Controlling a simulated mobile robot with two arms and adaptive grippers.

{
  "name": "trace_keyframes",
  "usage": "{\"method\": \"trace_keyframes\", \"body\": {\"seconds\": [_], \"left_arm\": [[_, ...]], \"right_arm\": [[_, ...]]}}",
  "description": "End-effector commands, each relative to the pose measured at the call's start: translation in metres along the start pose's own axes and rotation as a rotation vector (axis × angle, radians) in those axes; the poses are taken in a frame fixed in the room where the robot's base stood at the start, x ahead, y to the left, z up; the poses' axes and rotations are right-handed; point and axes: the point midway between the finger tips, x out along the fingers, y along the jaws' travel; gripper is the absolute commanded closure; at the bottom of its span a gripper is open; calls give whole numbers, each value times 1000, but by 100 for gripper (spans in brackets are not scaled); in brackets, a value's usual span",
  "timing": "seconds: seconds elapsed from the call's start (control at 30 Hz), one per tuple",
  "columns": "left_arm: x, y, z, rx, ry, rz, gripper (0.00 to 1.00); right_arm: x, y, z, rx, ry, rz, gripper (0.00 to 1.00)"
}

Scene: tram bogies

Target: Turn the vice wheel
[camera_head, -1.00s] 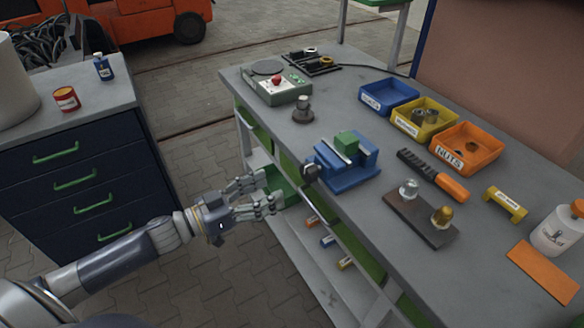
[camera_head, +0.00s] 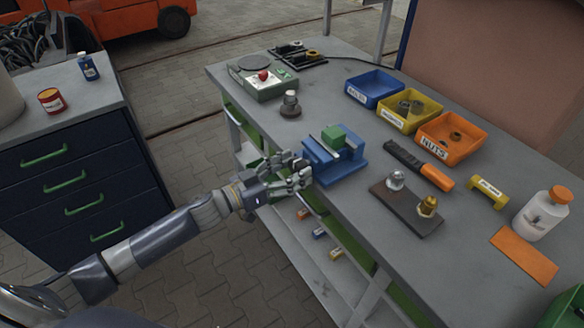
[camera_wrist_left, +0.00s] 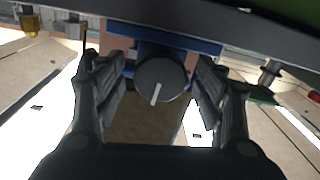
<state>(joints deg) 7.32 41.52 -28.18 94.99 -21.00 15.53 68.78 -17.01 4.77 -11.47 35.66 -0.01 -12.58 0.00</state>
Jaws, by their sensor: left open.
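A blue vice (camera_head: 336,160) stands at the workbench's near edge with a green block (camera_head: 333,138) in its jaws. In the left wrist view the vice wheel (camera_wrist_left: 161,80) is a dark round disc with a pale line on its face, below the blue vice body (camera_wrist_left: 165,38). My left gripper (camera_head: 300,172) is at the front of the vice; its fingers hide most of the wheel in the head view. In the left wrist view the gripper (camera_wrist_left: 160,92) is open, one finger on each side of the wheel, with gaps visible. My right gripper is not in view.
The grey workbench (camera_head: 290,133) carries blue, yellow and orange bins (camera_head: 452,139), an orange-handled tool (camera_head: 420,165), a dark block with two knobs (camera_head: 406,207) and a white bottle (camera_head: 543,212). A drawer cabinet (camera_head: 75,185) stands at left. Floor is clear between them.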

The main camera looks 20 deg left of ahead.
Motion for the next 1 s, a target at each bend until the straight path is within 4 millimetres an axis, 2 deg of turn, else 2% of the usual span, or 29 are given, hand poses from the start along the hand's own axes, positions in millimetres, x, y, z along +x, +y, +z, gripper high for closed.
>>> {"method": "trace_keyframes", "body": {"seconds": [0.17,0.27,0.37,0.4,0.77,1.0], "left_arm": [[0,0,0,0,0,0,36],[0,0,0,0,0,0,54],[0,0,0,0,0,0,77],[0,0,0,0,0,0,80],[0,0,0,35,0,0,80],[0,0,0,169,1,-1,80]], "right_arm": [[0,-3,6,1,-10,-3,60],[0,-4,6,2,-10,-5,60],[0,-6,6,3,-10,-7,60],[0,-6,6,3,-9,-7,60],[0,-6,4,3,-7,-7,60],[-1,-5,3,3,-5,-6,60]]}}
